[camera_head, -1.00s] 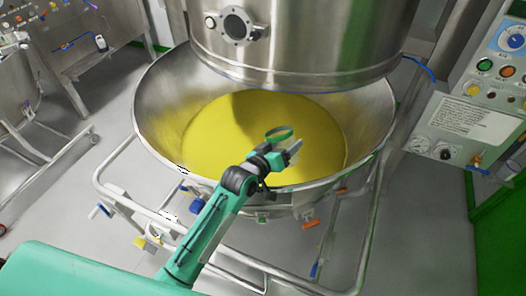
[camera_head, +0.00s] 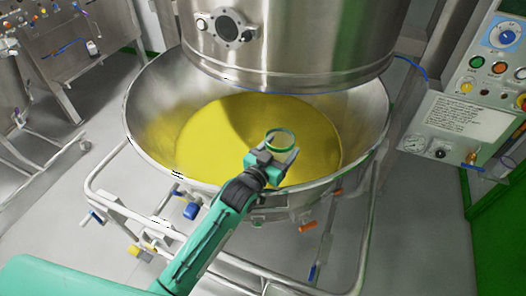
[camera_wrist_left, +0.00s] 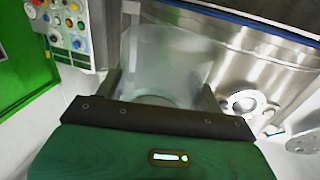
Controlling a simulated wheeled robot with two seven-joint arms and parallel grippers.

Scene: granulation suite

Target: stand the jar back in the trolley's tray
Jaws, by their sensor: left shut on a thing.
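The jar (camera_head: 281,140) is clear, with a green ring round it, and is over the wide steel bowl in the head view. My left gripper (camera_head: 279,158) is shut on the jar. In the left wrist view the translucent jar (camera_wrist_left: 165,55) stands between the two fingers, and its far end is hard to make out. The jar looks empty. I cannot pick out the trolley's tray in either view. My right gripper is not in view.
The large steel bowl (camera_head: 150,110) holds yellow material and sits in a tubular frame (camera_head: 100,175). A steel vessel (camera_head: 300,50) hangs above it. A control panel (camera_head: 455,115) stands at right. Steel equipment (camera_head: 75,50) is at far left. Grey floor (camera_head: 420,230) is clear at lower right.

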